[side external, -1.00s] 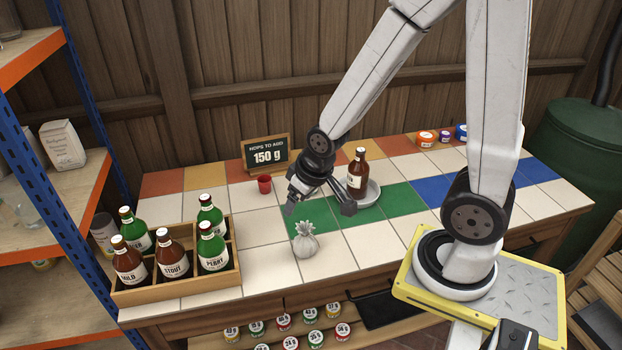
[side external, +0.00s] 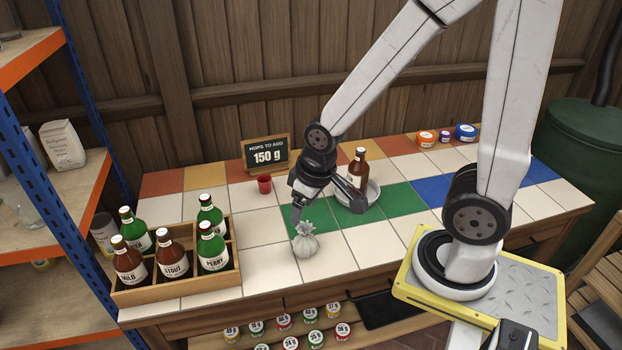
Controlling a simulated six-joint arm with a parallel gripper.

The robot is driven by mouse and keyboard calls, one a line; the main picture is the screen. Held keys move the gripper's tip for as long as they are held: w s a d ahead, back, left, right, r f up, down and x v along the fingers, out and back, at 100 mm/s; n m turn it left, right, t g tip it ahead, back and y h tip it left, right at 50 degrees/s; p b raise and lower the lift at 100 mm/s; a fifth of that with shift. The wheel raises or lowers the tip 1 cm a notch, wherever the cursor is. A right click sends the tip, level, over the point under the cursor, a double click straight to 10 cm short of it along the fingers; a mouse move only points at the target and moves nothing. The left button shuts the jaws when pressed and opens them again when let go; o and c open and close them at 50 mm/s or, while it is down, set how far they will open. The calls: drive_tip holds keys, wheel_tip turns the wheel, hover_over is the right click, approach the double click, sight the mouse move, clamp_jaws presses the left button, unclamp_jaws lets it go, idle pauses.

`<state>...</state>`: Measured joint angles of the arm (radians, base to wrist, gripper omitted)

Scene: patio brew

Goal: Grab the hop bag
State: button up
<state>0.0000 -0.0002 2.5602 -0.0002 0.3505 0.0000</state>
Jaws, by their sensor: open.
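The hop bag (side external: 305,244) is a small pale grey sack with a gathered top. It stands upright on the tiled worktop, at the front edge of the green tiles. My gripper (side external: 328,206) is open with its fingers spread wide. It is above and just behind the bag. Its left finger reaches down close to the gathered top, and I cannot tell whether it touches. The right finger is near the brown bottle, apart from the bag. Nothing is held.
A wooden crate (side external: 180,289) with several bottles is at left. A red cup (side external: 264,184) and a "150 g" sign (side external: 266,154) stand behind. White tiles right of the bag are clear.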

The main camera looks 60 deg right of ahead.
drive_tip(key=shift+o, duration=1.4)
drive_tip(key=shift+r, duration=0.15)
